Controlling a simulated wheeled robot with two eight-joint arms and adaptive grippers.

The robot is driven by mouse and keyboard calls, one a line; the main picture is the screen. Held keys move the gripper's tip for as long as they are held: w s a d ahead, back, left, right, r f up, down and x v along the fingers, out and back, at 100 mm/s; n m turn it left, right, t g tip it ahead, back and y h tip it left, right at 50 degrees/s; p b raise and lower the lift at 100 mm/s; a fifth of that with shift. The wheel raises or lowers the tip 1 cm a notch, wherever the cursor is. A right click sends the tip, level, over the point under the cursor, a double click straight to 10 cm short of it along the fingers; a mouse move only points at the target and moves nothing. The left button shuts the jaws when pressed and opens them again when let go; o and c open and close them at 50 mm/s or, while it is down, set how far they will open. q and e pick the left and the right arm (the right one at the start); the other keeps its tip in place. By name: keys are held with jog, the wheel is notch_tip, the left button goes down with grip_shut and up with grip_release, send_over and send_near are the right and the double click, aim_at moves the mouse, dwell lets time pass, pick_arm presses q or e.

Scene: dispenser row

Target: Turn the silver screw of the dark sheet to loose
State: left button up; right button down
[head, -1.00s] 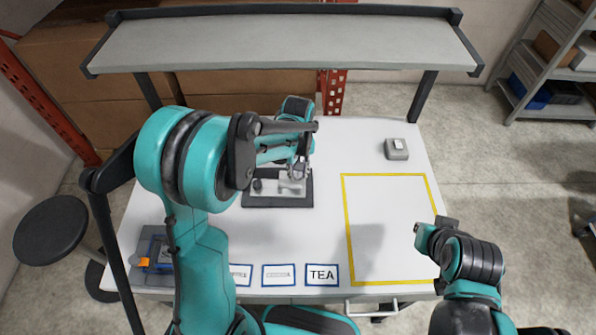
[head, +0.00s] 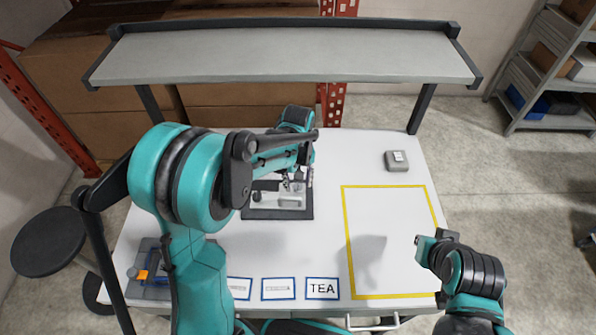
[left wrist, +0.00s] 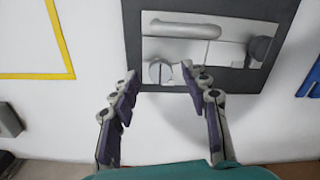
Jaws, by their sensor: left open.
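The dark sheet (head: 262,215) lies on the white table, with a pale metal plate on it. In the left wrist view the sheet (left wrist: 281,48) carries a bar-shaped handle (left wrist: 184,30), a dark round knob (left wrist: 259,48) and the silver screw (left wrist: 159,72). The screw is round, with a slot running roughly up and down the picture. My left gripper (left wrist: 157,76) is open and empty, its fingertips to either side of the screw. In the head view the left gripper (head: 298,182) is over the sheet's right part. My right gripper (head: 420,248) is at the right table edge; its jaws are unclear.
A yellow taped outline (head: 347,240) encloses bare table on the right. A small grey box (head: 397,161) stands behind it. Labels, one reading TEA (head: 322,288), line the front edge. A tray with blue and orange parts (head: 150,275) is front left. A raised shelf (head: 290,55) spans the back.

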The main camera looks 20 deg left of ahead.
aim_at(298, 187)
pick_arm(q)
notch_tip(298, 187, up, 11)
dwell(0.3)
jog(key=shift+s+f, duration=0.1)
jog(key=shift+f, duration=0.05)
dwell(0.3)
